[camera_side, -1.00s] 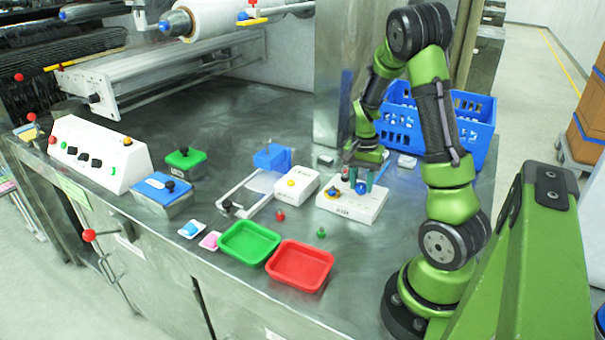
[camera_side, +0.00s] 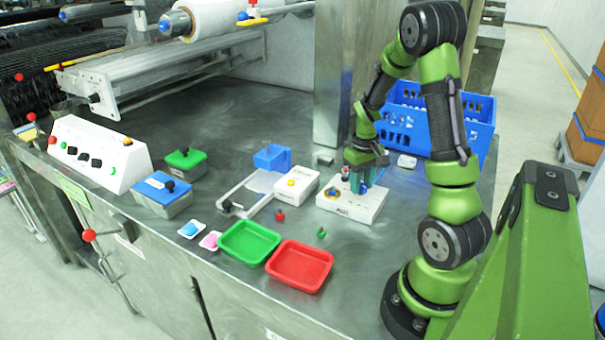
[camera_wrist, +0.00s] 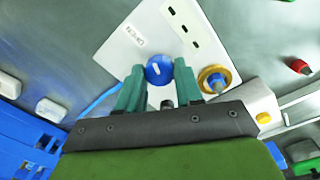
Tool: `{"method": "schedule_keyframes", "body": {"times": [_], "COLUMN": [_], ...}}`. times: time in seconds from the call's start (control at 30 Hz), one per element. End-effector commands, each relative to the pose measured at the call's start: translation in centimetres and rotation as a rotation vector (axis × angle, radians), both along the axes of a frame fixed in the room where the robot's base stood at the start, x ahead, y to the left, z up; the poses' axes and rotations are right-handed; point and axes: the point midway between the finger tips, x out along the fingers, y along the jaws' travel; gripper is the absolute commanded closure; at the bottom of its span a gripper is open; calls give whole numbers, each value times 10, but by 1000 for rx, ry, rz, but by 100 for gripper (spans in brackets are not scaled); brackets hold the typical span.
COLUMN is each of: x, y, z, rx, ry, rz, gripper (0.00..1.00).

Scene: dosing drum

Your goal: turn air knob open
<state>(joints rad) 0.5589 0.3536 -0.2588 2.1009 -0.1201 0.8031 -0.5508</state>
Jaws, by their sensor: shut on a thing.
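The white control box (camera_side: 345,206) stands on the metal bench in the side view, in front of the blue crate. In the wrist view, its round blue knob (camera_wrist: 159,70) with a white mark sits between my two teal fingers, near printed lettering that seems to read OPEN. My gripper (camera_wrist: 159,82) is shut on the blue knob; the side view shows the gripper (camera_side: 359,181) low over the box, with the knob mostly hidden by the fingers. A second blue knob in a yellow ring (camera_wrist: 215,80) sits on the same box, to the right in the wrist view.
A smaller white box with a yellow button (camera_side: 297,183) stands left of the control box. A blue crate (camera_side: 435,115) is behind. Green (camera_side: 249,242) and red (camera_side: 300,266) trays and a small green peg (camera_side: 321,233) lie in front.

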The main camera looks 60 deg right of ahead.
Motion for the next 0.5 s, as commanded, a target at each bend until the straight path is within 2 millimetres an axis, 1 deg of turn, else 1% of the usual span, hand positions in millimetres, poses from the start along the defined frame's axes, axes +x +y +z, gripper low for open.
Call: {"method": "schedule_keyframes", "body": {"times": [0.2,0.5], "x": [0,0], "y": [1,1], "z": [1,1], "rx": [2,2], "ry": [0,-1], "rz": [155,281], "gripper": [95,95]}}
